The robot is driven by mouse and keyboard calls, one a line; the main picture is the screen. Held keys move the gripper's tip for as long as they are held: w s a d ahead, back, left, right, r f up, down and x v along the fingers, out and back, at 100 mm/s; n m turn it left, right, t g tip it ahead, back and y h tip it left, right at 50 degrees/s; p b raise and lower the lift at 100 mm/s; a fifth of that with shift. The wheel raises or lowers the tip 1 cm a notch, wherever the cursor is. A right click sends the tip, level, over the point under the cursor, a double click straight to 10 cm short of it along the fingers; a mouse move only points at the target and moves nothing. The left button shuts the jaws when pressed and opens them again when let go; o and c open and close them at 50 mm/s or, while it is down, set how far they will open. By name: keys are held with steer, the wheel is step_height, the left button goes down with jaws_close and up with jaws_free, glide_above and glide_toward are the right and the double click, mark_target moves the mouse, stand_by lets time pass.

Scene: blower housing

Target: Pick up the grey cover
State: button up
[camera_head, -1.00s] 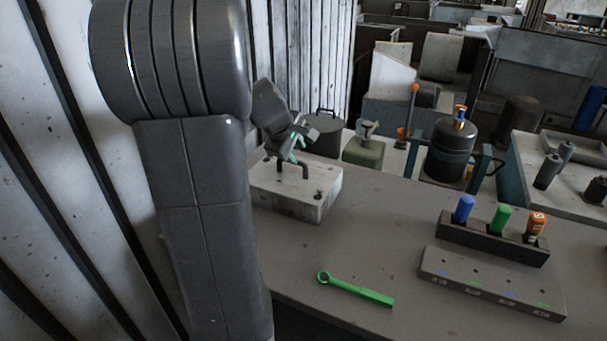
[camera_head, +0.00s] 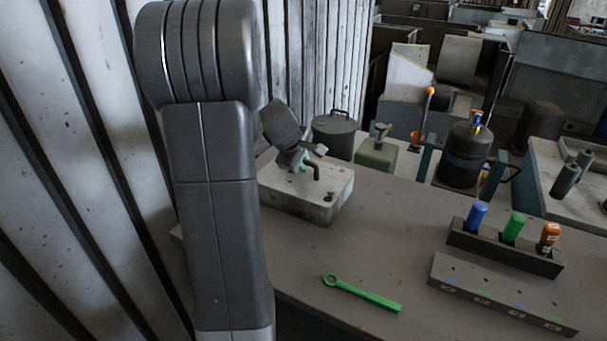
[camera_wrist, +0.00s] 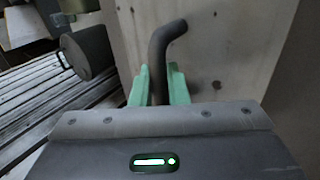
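The grey cover (camera_head: 335,202) is a pale, spotted grey block with a bent dark handle (camera_head: 316,172) on top. It sits at the left back of the workbench, and its top also fills much of the wrist view (camera_wrist: 245,55). My gripper (camera_head: 303,164) is tilted over it at the handle. In the wrist view its green fingers (camera_wrist: 159,82) stand on both sides of the dark bar, close against it with no clear gap. The handle's near part is hidden by my gripper's body. The cover appears to rest on the bench.
Behind the cover stand a dark round canister (camera_head: 334,138) with a handle and a green block (camera_head: 377,155). A green wrench (camera_head: 362,294) lies at the front. A rack (camera_head: 505,252) holds blue, green and orange items. A corrugated wall (camera_head: 318,60) is close behind. The bench middle is clear.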

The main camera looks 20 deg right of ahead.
jaws_close()
steer(key=shift+w+r, duration=0.1)
steer(key=shift+r, duration=0.25)
step_height(320, 180, up, 17)
steer(key=p, duration=0.8)
steer(key=shift+r, duration=0.15)
